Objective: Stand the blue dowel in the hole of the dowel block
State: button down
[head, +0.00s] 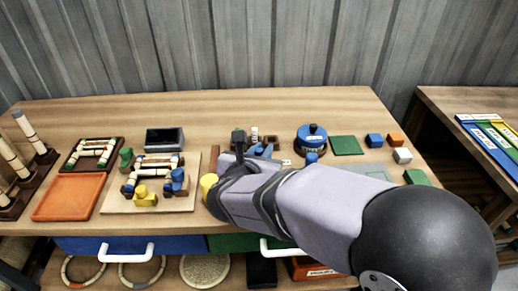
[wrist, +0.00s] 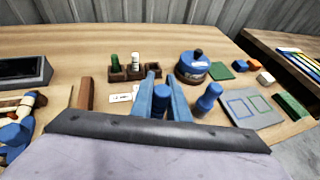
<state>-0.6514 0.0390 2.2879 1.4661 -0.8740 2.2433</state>
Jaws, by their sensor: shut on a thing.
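In the wrist view my gripper (wrist: 161,92) has two blue fingers, shut on the blue dowel (wrist: 160,101). The dowel's rounded top shows between the fingers; its lower end is hidden. The brown dowel block (wrist: 134,73) stands just beyond the fingers. A green dowel (wrist: 115,61) and a white dowel (wrist: 136,60) stand upright in it, and its right part looks empty. In the head view my gripper (head: 262,151) is in front of the block, which is partly hidden by my arm. Whether the dowel touches the table is not clear.
A blue peg-shaped piece (wrist: 208,98) stands close to the right of my gripper. A round blue container (wrist: 194,67) is behind it. A brown bar (wrist: 86,93) and a white card (wrist: 120,97) lie to the left. A grey board (wrist: 250,107) lies at the right.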

jog(key=shift+f, duration=0.1)
jog(key=shift+f+b, duration=1.6)
jog(key=shift+f, duration=0.7)
jog(key=shift+f+b, duration=0.8)
jog(key=shift+b, duration=0.2)
jog(key=shift+f+b, duration=0.3)
jog(key=shift+b, duration=0.45)
jog(key=c, duration=1.6)
grip_release()
jog(key=shift+c, duration=0.2)
jog(key=shift+r, duration=0.1)
jog(key=shift+r+p, duration=3)
jog(key=shift+r, duration=1.5)
